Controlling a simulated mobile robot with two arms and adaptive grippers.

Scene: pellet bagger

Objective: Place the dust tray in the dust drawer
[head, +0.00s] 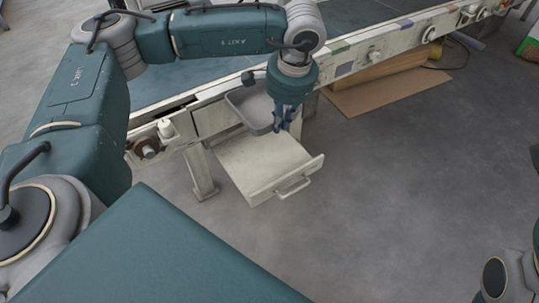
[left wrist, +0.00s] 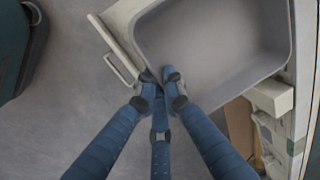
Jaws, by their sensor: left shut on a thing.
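The grey dust tray (head: 250,106) is held by my left gripper (head: 283,122) above the back part of the open dust drawer (head: 258,168). In the left wrist view, my left gripper (left wrist: 163,80) is shut on the near rim of the tray (left wrist: 205,45), which looks empty. The drawer is pulled out, pale, with a front handle; its visible floor is bare. Its front and handle also show beside the tray in the left wrist view (left wrist: 122,68). The tray hides the drawer's rear. Whether tray and drawer touch, I cannot tell. My right gripper is not in view.
The conveyor frame (head: 350,57) runs diagonally behind the drawer, with knobs along its side. A support leg (head: 203,172) stands left of the drawer. A brown cardboard sheet (head: 385,92) lies on the floor at right. The floor in front of the drawer is clear.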

